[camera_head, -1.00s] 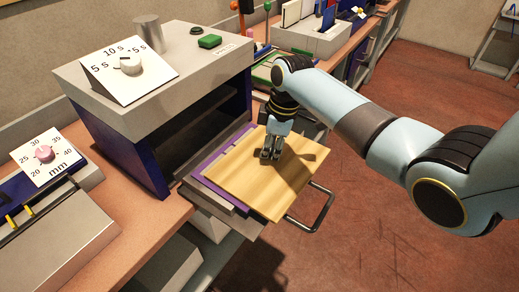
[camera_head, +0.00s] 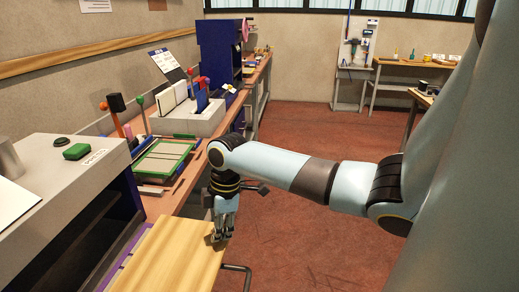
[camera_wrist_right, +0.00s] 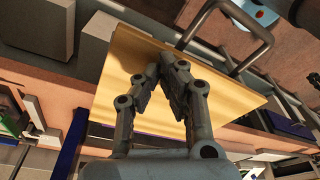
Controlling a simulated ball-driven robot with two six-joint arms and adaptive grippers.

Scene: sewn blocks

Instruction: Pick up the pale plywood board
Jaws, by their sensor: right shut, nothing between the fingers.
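The pale plywood board (camera_head: 168,258) lies flat at the bottom left of the head view, on the pulled-out tray of a grey and blue machine. A purple sheet (camera_head: 127,262) shows along its left edge. My right gripper (camera_head: 220,238) points down at the board's right edge, its fingers together and empty. In the right wrist view the closed fingertips (camera_wrist_right: 168,58) are in front of the board (camera_wrist_right: 232,98), covering part of it. I cannot tell whether they touch it. My left gripper is not in view.
The machine housing (camera_head: 65,205) stands left of the board. Behind are a green-framed tray (camera_head: 163,158), a grey holder with upright panels (camera_head: 192,118) and a blue cabinet (camera_head: 218,50) on the bench. A dark handle (camera_wrist_right: 225,30) sticks out beyond the board. Red floor is open to the right.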

